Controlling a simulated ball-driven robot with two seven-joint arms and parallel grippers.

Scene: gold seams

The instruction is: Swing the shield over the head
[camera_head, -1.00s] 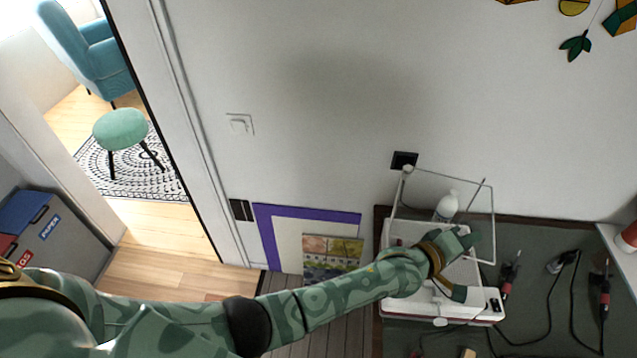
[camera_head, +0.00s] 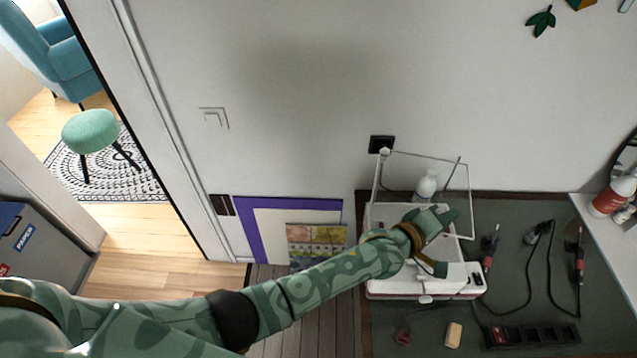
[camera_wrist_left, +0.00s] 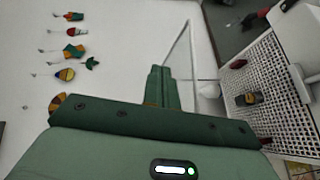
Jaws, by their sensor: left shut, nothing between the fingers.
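The shield (camera_head: 422,168) is a clear pane in a thin white frame, standing up at the back of a white machine (camera_head: 452,283) on the workbench. Its frame also shows in the left wrist view (camera_wrist_left: 178,42). The machine's top is a white grid (camera_wrist_left: 290,78), with a small dark and yellowish piece (camera_wrist_left: 248,99) on it that may be the head. My left gripper (camera_head: 452,214) is shut and empty, in front of the shield and above the machine; its fingers show in the wrist view (camera_wrist_left: 160,72). I cannot tell if it touches the frame. My left forearm and hand hide part of the machine.
A white bottle (camera_head: 427,186) stands behind the shield. Corded tools (camera_head: 488,255), a black tray (camera_head: 532,336) and a yellowish block (camera_head: 454,334) lie on the bench (camera_head: 510,215). A red and white can (camera_head: 607,198) stands at right. Framed panels (camera_head: 270,225) lean on the wall.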

